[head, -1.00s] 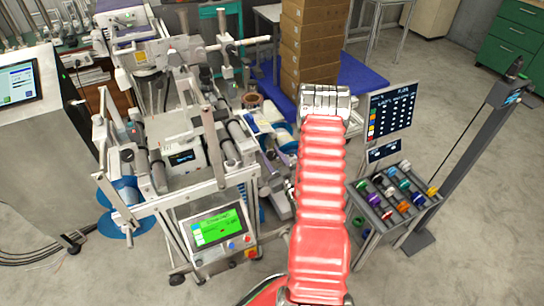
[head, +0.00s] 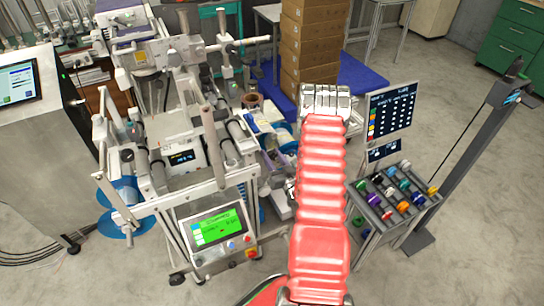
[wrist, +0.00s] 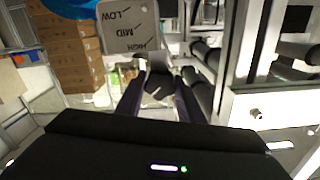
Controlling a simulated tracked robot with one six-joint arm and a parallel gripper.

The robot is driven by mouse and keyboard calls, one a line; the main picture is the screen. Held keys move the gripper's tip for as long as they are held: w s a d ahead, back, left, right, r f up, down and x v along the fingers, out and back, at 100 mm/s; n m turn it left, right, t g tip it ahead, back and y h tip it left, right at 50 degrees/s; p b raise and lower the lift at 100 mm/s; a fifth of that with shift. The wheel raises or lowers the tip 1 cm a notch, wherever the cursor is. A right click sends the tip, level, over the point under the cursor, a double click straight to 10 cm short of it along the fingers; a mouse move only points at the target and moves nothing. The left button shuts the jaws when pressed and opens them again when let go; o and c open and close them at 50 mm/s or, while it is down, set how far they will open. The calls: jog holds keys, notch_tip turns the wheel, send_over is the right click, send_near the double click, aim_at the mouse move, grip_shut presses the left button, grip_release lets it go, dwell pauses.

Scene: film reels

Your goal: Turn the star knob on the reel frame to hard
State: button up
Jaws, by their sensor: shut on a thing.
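In the wrist view my gripper (wrist: 158,98) has its two dark fingers on either side of a dark star knob (wrist: 157,86), shut on it. A pale pointer mark shows on the knob. A grey label plate (wrist: 129,27) beside the knob reads LOW, MID and HIGH, turned nearly upside down; no word "hard" shows. The HIGH mark lies nearest the knob. In the head view the reel frame (head: 150,205) stands at the left; my red arm hides the gripper and the knob there.
A panel with a green screen (head: 217,228) is on the frame's front. Stacked cardboard boxes (head: 308,45) stand behind my arm. A rack of coloured spools (head: 395,198) and a dark post (head: 465,150) stand to the right. Open floor lies at the front right.

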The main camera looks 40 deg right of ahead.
dwell(0.3)
jog(key=o, duration=1.1)
jog(key=shift+c, duration=0.2)
jog(key=v, duration=1.3)
jog(key=shift+s, duration=0.4)
jog(key=shift+a, duration=0.1)
